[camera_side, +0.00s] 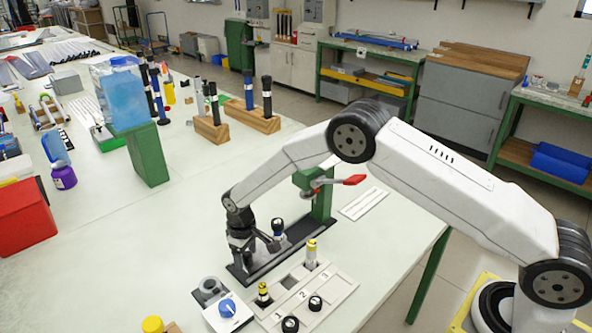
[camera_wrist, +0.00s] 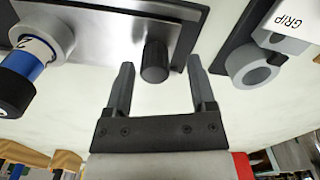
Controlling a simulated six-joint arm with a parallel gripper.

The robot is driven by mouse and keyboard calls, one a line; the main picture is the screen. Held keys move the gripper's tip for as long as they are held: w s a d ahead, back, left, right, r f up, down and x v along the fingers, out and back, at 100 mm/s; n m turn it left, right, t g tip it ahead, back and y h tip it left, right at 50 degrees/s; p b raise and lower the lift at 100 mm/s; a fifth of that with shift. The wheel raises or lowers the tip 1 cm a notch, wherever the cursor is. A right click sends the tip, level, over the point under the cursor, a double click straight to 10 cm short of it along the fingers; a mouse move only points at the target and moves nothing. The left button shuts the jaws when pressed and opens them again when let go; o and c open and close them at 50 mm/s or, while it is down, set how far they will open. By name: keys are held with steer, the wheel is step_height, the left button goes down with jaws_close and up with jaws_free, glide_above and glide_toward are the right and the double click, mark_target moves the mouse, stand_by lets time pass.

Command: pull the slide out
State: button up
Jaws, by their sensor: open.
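The slide is a bare metal plate (camera_wrist: 110,30) on a dark base, with a short black knob (camera_wrist: 155,62) at its edge in the wrist view. My gripper (camera_wrist: 159,64) is open, and its fingertips stand to the left and right of the knob with a gap on each side. I cannot tell the exact depth between knob and fingertips. In the side view my gripper (camera_side: 252,243) points down at the near end of the dark base (camera_side: 290,250) and hides much of the slide. A blue and white rod (camera_wrist: 38,55) marked 2 stands at the slide; it also shows in the side view (camera_side: 278,228).
A green press (camera_side: 322,203) with a red handle (camera_side: 354,180) stands at the base's far end. A blue dial unit (camera_side: 226,308) and a grey ring (camera_wrist: 252,72) beside a GRIP label are close by.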

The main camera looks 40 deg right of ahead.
steer(key=shift+r, duration=3.55)
steer(key=shift+s+d+r, duration=0.2)
steer(key=shift+r, duration=0.1)
steer(key=s+d+r+m+t, duration=0.1)
steer(key=s+d+r, duration=0.2)
steer(key=s, duration=0.5)
steer(key=s+d+r+m, duration=0.1)
steer(key=s+d+r, duration=0.2)
steer(key=s, duration=0.6)
steer(key=s+d+r+m+t, duration=0.1)
steer(key=s+d+r, duration=0.2)
steer(key=s+d, duration=0.3)
steer(key=shift+s+d+m+t, duration=0.3)
steer(key=shift+s, duration=0.95)
steer(key=shift+w+r, duration=0.1)
steer(key=shift+r, duration=0.05)
